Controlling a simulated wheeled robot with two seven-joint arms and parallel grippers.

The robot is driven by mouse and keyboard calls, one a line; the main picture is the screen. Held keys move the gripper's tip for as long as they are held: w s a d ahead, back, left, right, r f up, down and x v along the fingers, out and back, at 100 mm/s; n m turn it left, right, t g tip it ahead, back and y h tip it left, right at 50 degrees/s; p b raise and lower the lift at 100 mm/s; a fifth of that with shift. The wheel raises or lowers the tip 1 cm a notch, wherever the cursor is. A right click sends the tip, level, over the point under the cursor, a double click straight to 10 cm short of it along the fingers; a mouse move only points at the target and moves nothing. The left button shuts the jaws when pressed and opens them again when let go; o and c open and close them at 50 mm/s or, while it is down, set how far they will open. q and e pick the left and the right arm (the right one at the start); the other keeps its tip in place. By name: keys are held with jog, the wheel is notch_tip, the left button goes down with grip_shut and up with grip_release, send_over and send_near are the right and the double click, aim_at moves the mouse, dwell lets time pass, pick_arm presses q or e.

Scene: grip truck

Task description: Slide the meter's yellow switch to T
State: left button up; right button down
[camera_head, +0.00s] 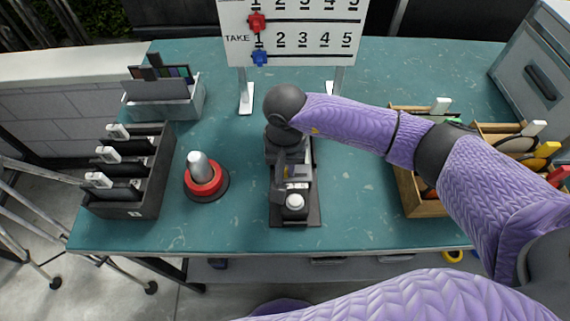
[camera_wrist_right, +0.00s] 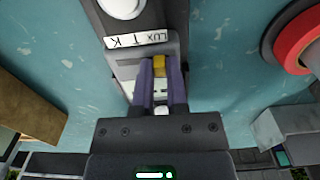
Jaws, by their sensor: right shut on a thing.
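The grey meter (camera_head: 307,180) stands on a dark base near the middle of the table, largely covered by my right gripper (camera_head: 283,183) in the head view. In the right wrist view its white label (camera_wrist_right: 135,40) carries LUX, T and K. The yellow switch (camera_wrist_right: 159,64) sits beside the label, nearest the LUX end. My right gripper (camera_wrist_right: 160,78) has its two fingers closed on either side of the switch. The slot around it is partly hidden by the fingers. My left gripper is not in view.
A red-ringed grey cone (camera_head: 205,178) stands left of the meter. A dark rack (camera_head: 140,200) and a grey bin (camera_head: 190,108) are at the left. A number board (camera_head: 300,30) stands behind. Wooden trays (camera_head: 420,207) with tools are at the right. The table front is clear.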

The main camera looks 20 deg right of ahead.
dwell(0.3)
jog(key=shift+d, duration=0.15)
jog(key=shift+s+d+b, duration=0.25)
jog(key=shift+d+b, duration=0.05)
jog(key=shift+d, duration=0.6)
jog(key=c, duration=1)
grip_release()
jog(key=shift+a, duration=0.2)
jog(key=o, duration=0.4)
jog(key=shift+c, duration=0.2)
pick_arm(q)
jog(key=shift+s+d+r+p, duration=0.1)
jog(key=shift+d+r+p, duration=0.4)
jog(key=shift+p, duration=0.4)
pick_arm(e)
notch_tip(320, 180, up, 10)
